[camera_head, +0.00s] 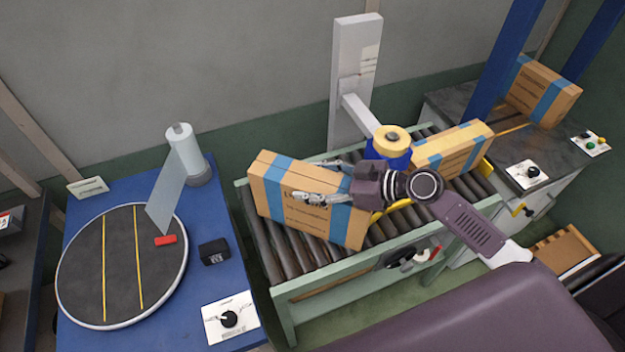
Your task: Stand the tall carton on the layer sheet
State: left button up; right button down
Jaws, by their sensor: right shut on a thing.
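A brown carton (280,200) with blue bands is at the left end of the roller conveyor, its broad printed face towards me. My right gripper (310,180) reaches in from the right and is shut on this carton, one finger across its front and the other behind its top edge. The gripper hides the carton's upper right part. I cannot tell whether the carton touches the rollers. A flat brown sheet (565,255) lies at the lower right, partly cut off by my own body; I cannot tell if it is the layer sheet. My left gripper is out of view.
A second carton (452,150) is on the conveyor (287,293), and a third (541,92) is on the grey counter at the back right. A tape dispenser post (354,75) stands behind the conveyor. A round turntable (85,270) and film roll (184,150) are on the blue table.

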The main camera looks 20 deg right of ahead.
dwell(0.3)
jog(key=shift+f, duration=0.15)
jog(key=c, duration=0.7)
grip_release()
